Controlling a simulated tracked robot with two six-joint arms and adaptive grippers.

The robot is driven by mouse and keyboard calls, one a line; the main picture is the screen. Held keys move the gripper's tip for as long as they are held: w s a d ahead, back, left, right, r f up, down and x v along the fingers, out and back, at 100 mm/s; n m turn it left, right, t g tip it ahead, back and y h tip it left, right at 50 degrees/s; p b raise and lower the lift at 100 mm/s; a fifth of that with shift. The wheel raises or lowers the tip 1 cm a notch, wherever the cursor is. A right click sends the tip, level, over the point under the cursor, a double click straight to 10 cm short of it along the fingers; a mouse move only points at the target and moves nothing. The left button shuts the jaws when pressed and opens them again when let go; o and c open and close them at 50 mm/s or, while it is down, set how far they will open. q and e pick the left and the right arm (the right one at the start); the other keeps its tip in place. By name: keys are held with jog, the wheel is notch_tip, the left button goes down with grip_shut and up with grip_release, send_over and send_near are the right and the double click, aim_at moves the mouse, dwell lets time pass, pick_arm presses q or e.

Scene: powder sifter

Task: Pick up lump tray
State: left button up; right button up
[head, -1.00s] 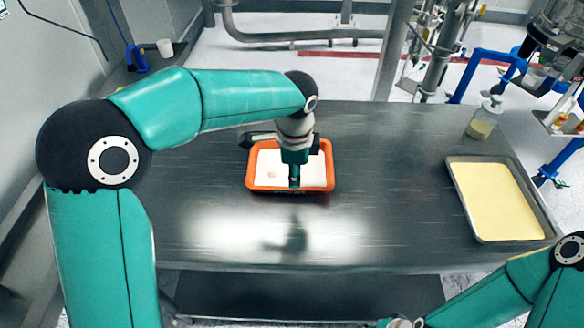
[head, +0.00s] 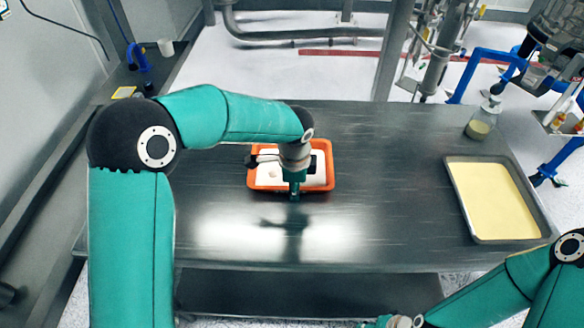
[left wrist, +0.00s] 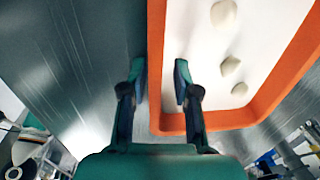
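The lump tray is an orange tray (head: 326,177) with a white inside, on the metal table. In the left wrist view the tray (left wrist: 157,60) holds several pale lumps (left wrist: 230,65). My left gripper (head: 294,193) is over the tray's near wall in the head view and hides part of it. In the left wrist view my left gripper (left wrist: 160,82) is open, with one finger outside the orange wall and the other on the white inner side. Contact with the wall cannot be told. My right arm enters at the lower right, with its fingers out of the picture.
A metal tray (head: 451,180) of yellow material lies on the right of the table (head: 400,220). A clear bottle (head: 482,122) stands behind it. The table between the two trays is clear. A white cup (head: 166,47) stands on the left side counter.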

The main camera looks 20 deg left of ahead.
pick_arm(q)
grip_shut()
jog(key=shift+r, duration=0.15)
